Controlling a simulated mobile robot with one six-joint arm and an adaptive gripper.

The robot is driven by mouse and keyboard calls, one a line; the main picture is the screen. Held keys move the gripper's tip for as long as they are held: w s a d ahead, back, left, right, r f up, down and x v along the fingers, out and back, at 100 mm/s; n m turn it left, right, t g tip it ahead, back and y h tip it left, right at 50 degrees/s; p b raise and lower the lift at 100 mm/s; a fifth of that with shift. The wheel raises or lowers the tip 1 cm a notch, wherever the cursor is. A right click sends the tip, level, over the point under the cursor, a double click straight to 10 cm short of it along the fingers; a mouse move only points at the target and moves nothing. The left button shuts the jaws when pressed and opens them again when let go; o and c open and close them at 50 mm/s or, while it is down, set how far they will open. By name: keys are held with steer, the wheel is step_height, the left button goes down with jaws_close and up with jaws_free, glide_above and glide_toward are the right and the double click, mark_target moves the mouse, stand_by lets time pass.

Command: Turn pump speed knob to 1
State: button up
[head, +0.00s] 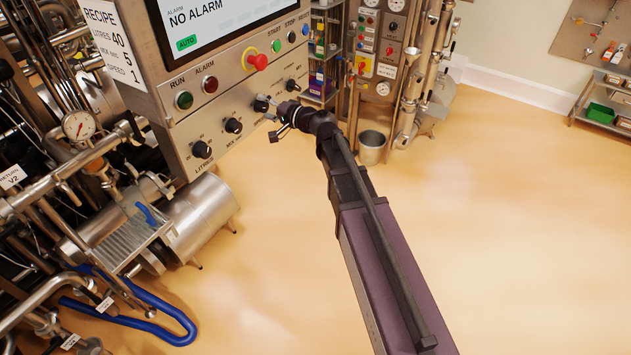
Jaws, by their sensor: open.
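The control panel (222,108) has a row of black knobs along its lower face. The knob at the lower left (201,149) is labelled LITRES, and the one beside it (233,125) seems to read MIX MIN. A third knob (261,103) is right by my gripper, and a fourth (292,85) is further right. The labels of these two are hidden or too small, so I cannot tell which is pump speed or where it points. My gripper (273,118) is open in front of the third knob; contact cannot be made out.
A recipe card (113,45) shows 40, 5 and SPEED 1. The screen (215,25) reads NO ALARM and AUTO. A red emergency button (257,61) projects above the knobs. Pipes and a gauge (78,125) crowd the left. Open floor (500,220) lies to the right.

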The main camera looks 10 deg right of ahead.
steer(key=m, duration=0.5)
steer(key=shift+y, duration=0.3)
steer(key=m+b, duration=0.1)
steer(key=m, duration=0.5)
steer(key=v, duration=1.4)
steer(key=s+d+f+n+g+h+b, duration=0.1)
steer(key=s+f+n+g+h, duration=0.3)
steer(key=f, duration=0.5)
steer(key=s+d+f+n+g+h+b, duration=0.1)
steer(key=s+f+n+g+h, duration=0.3)
steer(key=s+f+n, duration=0.4)
steer(key=shift+d+f+h, duration=0.4)
steer(key=shift+d+f, duration=0.35)
steer(key=shift+f, duration=0.2)
